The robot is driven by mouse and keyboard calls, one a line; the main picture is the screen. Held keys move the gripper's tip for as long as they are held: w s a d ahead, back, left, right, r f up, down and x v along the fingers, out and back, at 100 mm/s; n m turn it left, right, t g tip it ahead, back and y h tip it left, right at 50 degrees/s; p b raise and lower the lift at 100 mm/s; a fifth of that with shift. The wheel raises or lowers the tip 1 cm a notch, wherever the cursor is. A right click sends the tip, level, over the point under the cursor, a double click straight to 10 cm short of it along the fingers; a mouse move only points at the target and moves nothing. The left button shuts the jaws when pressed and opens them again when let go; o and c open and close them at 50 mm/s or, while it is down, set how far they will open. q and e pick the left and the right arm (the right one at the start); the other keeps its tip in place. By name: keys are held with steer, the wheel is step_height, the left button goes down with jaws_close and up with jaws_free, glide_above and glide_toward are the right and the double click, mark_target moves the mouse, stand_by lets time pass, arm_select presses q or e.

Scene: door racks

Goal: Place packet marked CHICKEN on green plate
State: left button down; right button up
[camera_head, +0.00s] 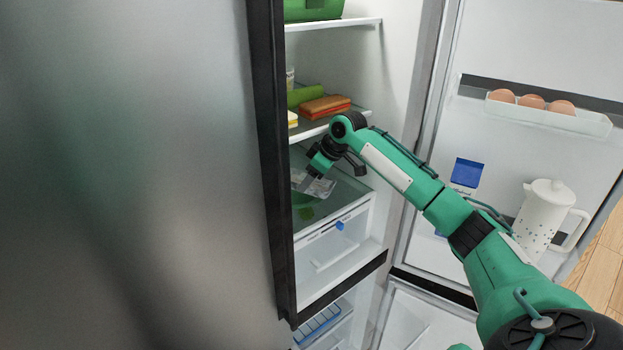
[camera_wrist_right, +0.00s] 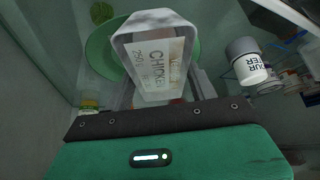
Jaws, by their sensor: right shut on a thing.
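The packet marked CHICKEN (camera_wrist_right: 155,62) is a clear tray with a white label, held between the fingers of my right gripper (camera_wrist_right: 163,88). The green plate (camera_wrist_right: 98,52) lies behind and below the packet in the right wrist view, partly hidden by it. I cannot tell whether the packet touches the plate. In the head view my right gripper (camera_head: 312,184) reaches into the fridge, with the packet (camera_head: 321,187) at its fingers. Only a little of the green plate (camera_head: 301,198) shows there, beside the dark door edge. My left gripper is not in view.
A shelf above holds a red-brown block (camera_head: 325,106) and a green item (camera_head: 303,95). A grey-lidded jar (camera_wrist_right: 250,66) stands right of the packet. The open door carries eggs (camera_head: 532,101), a blue-and-white carton (camera_head: 466,173) and a white pitcher (camera_head: 541,215). A closed door (camera_head: 120,180) fills the left.

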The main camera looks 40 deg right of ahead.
steer(key=shift+s+f, duration=0.15)
steer(key=shift+f, duration=0.55)
steer(key=shift+f, duration=0.55)
steer(key=o, duration=1)
